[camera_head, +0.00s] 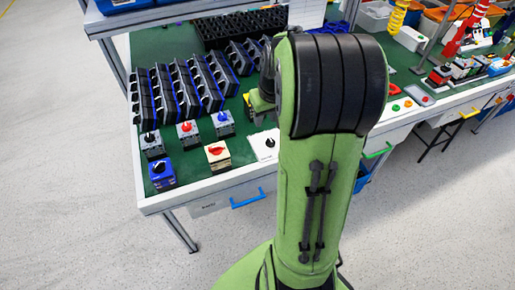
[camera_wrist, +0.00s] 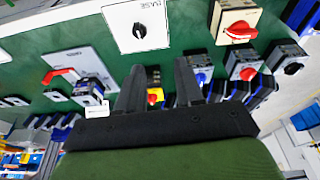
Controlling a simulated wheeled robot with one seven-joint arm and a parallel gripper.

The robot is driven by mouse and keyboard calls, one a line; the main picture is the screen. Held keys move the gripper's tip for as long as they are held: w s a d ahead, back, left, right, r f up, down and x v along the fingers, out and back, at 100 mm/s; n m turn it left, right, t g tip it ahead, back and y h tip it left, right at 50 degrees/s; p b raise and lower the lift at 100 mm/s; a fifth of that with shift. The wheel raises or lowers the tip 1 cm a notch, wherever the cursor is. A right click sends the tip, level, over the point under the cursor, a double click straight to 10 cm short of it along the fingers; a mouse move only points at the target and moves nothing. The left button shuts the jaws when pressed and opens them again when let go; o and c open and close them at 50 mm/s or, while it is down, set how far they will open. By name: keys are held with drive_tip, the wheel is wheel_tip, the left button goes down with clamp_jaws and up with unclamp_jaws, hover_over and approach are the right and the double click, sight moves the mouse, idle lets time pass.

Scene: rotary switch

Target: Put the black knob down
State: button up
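A black knob (camera_wrist: 139,30) sits on a white square plate (camera_wrist: 122,13) in the wrist view. In the head view the knob (camera_head: 269,143) and plate (camera_head: 258,148) lie near the table's front edge, left of my green arm. Another black knob (camera_head: 149,137) is on a grey switch at the left; it also shows at the right of the wrist view (camera_wrist: 293,68). My gripper (camera_wrist: 160,66) has its fingers apart with nothing seen held between them. The white plate's knob is beyond the fingertips, apart from them. In the head view my arm hides the fingers.
A beige switch with a red knob (camera_head: 217,151) and a blue switch box (camera_head: 161,173) stand along the front edge. Red and blue knob switches (camera_head: 186,128) stand behind. Rows of black racks (camera_head: 180,88) fill the back left. Green table surface (camera_head: 188,163) shows between the switches.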

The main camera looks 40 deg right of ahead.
drive_tip(key=s+a+r+n+t, duration=0.1)
drive_tip(key=s+a+r, duration=0.15)
drive_tip(key=a, duration=0.35)
drive_tip(key=s+a+r, duration=0.2)
drive_tip(key=a+r, duration=0.2)
drive_tip(key=a, duration=0.2)
drive_tip(key=s+a+n+t, duration=0.1)
drive_tip(key=s+a, duration=0.7)
drive_tip(key=s, duration=0.4)
drive_tip(key=shift+r+n+t+y, duration=0.3)
drive_tip(key=shift+r+n+y, duration=0.1)
